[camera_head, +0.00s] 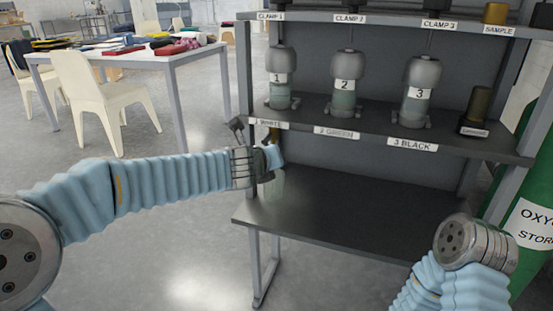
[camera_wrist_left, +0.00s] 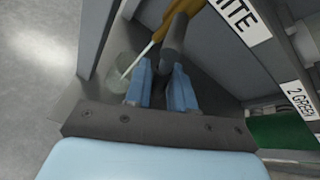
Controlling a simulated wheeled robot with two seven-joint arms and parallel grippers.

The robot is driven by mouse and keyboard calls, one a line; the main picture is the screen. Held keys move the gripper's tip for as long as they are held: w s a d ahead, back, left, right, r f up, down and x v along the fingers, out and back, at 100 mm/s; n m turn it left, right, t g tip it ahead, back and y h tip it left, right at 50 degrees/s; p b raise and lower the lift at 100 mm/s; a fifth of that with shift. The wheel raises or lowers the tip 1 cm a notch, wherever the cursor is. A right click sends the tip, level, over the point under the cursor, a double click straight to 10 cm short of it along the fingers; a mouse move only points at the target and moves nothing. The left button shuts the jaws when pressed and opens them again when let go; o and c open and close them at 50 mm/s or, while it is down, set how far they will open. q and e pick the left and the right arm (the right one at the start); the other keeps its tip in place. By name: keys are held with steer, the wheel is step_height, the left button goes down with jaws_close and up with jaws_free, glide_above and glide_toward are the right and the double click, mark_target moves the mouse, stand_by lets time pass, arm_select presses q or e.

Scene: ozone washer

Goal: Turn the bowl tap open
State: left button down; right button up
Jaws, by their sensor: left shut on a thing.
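My left gripper (camera_head: 268,160) is at the front left corner of the shelf unit, just below the label "1 WHITE". In the left wrist view its two blue fingers (camera_wrist_left: 160,78) are close together, on either side of a dark rounded handle (camera_wrist_left: 173,38). The handle is beside a brass-coloured piece (camera_wrist_left: 187,10), and I take the two to be the bowl tap. A thin pale rod (camera_wrist_left: 142,58) runs down from it beside a clear round vessel (camera_wrist_left: 121,68). The fingertips are partly hidden in the head view. My right arm shows at the lower right, without its gripper.
Three capped bottles, 1 (camera_head: 280,82), 2 (camera_head: 344,92) and 3 (camera_head: 419,92), stand on the middle shelf (camera_head: 385,127). A green oxygen cylinder (camera_head: 527,235) stands at right. A cluttered table (camera_head: 130,60) and chairs are behind left.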

arm_select(q)
steer(key=m, duration=0.1)
steer(key=a+m+y, duration=0.1)
steer(key=m+t+y+b, duration=0.1)
steer(key=shift+w+a+f, duration=0.3)
steer(key=shift+a, duration=0.1)
steer(key=shift+y, duration=0.3)
steer(key=c, duration=1.3)
jaws_free()
steer(key=shift+r, duration=0.1)
steer(key=p+v, duration=0.1)
steer(key=v, duration=1.2)
steer(key=shift+s+a+p, duration=0.15)
steer(key=shift+s+p, duration=0.25)
